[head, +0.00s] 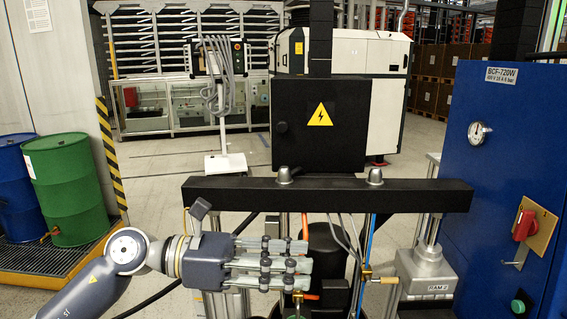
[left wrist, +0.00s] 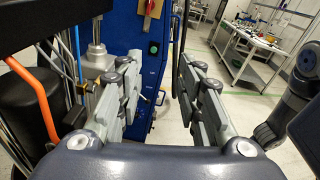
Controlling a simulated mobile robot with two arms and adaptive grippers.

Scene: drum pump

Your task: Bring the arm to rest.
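My left arm comes in from the lower left in the head view, and its grey left gripper (head: 300,268) points right. It is in front of the drum pump's posts and hoses, below the black crossbeam (head: 330,195). In the left wrist view the two fingers of the left gripper (left wrist: 155,85) stand well apart with nothing between them. Whether the gripper touches the pump frame cannot be told. My right gripper is in neither view; a dark grey arm link of mine shows at the right edge of the left wrist view.
A blue cabinet (head: 510,130) with a red switch (head: 523,226) stands at the right, beside the grey RAM-2 unit (head: 428,270). An orange hose (left wrist: 35,90) runs close by the left gripper. Green drum (head: 67,190) and blue drum (head: 18,190) stand left.

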